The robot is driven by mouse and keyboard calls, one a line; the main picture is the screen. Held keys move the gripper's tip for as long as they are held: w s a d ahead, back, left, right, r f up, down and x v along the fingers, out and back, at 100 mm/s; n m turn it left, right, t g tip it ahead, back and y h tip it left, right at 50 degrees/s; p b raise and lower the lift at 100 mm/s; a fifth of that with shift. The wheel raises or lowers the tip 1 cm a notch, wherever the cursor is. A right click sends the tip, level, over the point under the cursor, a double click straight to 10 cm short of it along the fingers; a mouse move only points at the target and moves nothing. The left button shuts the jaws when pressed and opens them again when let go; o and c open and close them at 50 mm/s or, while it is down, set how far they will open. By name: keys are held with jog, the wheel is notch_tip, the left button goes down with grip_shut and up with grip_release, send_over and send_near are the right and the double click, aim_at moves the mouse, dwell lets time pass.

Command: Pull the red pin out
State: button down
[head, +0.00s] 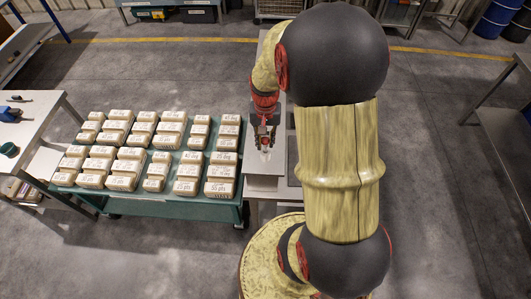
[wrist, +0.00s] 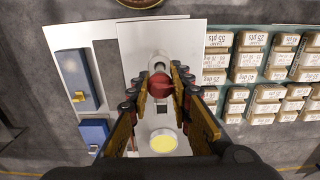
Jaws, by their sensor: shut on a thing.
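The red pin (wrist: 160,88) shows as a rounded red piece between my fingertips in the wrist view. My gripper (wrist: 161,97) is shut on it. A white rounded fitting (wrist: 157,64) stands just beyond the pin, over a pale plate (wrist: 135,40). I cannot tell whether the pin is still seated in the fitting.
A white cup with a yellow face (wrist: 163,142) sits below my fingers in the wrist view. Blue boxes (wrist: 78,80) lie to the left.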

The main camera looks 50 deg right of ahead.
jog(key=shift+r+p, duration=1.2)
jog(key=shift+r, duration=0.7)
